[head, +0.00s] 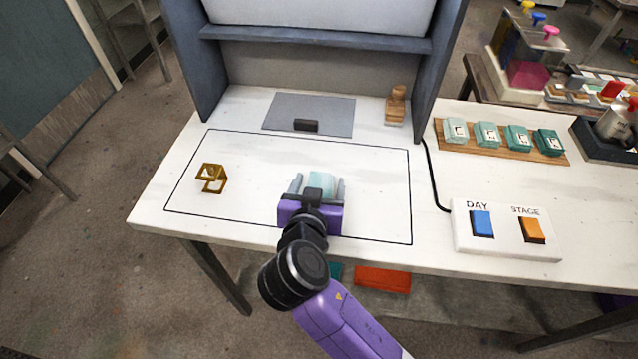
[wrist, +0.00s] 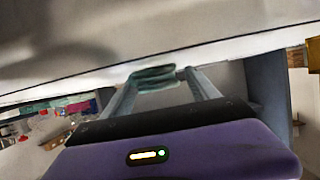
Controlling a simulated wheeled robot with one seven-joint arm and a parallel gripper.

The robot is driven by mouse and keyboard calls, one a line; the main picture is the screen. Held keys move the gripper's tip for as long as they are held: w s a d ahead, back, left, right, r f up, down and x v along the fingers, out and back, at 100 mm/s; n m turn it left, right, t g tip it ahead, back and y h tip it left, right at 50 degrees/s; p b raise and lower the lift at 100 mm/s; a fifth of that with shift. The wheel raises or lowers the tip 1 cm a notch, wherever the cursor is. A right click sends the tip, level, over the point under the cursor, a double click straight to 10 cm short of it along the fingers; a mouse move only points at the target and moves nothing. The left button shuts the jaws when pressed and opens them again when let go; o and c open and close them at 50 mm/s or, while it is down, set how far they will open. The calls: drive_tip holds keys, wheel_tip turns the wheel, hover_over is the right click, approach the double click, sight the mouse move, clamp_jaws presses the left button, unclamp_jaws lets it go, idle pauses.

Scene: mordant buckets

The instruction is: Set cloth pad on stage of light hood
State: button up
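The pale teal cloth pad (head: 322,182) lies on the white table inside the black outlined rectangle. My gripper (head: 318,186) is low over the table with its two fingers either side of the pad. A narrow gap shows on the pad's left side in the head view, so the fingers look open around it. In the wrist view the folded pad (wrist: 153,76) shows between the fingertips, apart from one finger. The light hood (head: 320,52) stands at the back of the table. Its stage, a grey plate (head: 335,112), lies flat under it with a small dark block (head: 306,125) at its front edge.
A brass open-frame cube piece (head: 211,178) stands left of my gripper. A wooden stamp-like object (head: 396,104) stands right of the plate. A switch box (head: 507,230) labelled DAY and STAGE and a board of teal swatches (head: 502,142) are at the right. Table between pad and plate is clear.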

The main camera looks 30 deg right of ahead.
drive_tip(key=shift+r, duration=0.3)
drive_tip(key=v, duration=1.2)
drive_tip(key=shift+f+b, duration=0.25)
drive_tip(key=shift+b, duration=0.05)
